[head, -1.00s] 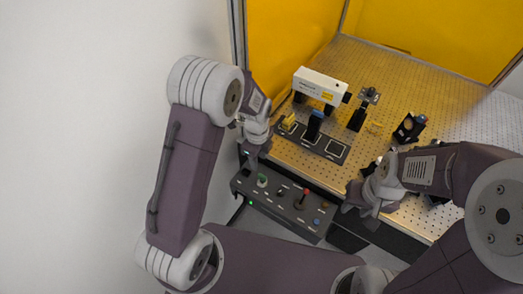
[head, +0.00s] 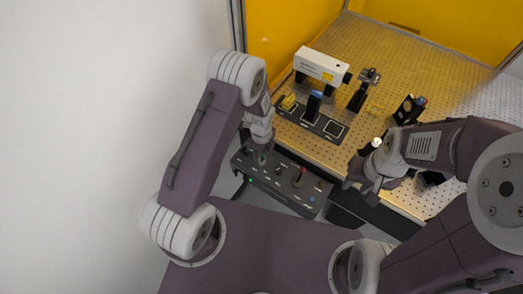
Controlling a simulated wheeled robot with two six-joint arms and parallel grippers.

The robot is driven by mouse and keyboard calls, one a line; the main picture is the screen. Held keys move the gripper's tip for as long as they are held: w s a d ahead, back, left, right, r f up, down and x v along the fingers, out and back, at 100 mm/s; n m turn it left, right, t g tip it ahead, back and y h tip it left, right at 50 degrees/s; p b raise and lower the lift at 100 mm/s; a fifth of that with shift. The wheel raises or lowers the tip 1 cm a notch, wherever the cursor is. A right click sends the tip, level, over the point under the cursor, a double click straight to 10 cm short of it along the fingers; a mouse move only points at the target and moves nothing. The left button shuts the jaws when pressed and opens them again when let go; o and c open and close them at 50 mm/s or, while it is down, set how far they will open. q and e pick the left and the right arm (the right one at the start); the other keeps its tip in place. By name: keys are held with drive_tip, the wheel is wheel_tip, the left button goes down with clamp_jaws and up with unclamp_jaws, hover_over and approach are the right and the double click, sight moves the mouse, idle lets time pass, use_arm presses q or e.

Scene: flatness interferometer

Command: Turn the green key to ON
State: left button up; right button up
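The green key (head: 262,159) is a small green knob at the left of the dark control box (head: 275,184), in front of the perforated table. My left gripper (head: 262,149) points down right at the key and partly covers it. Whether its fingers touch the key or are closed around it is too small to tell. The key's angle cannot be read. My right gripper (head: 362,190) hangs beyond the right end of the box, near the table's front edge, with nothing visible in it; its finger gap is unclear.
A white laser housing (head: 321,66) and optic mounts stand on the perforated table (head: 400,70).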

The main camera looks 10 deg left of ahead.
use_arm(q)
drive_tip(key=shift+a, duration=0.1)
drive_tip(key=c, duration=0.3)
clamp_jaws()
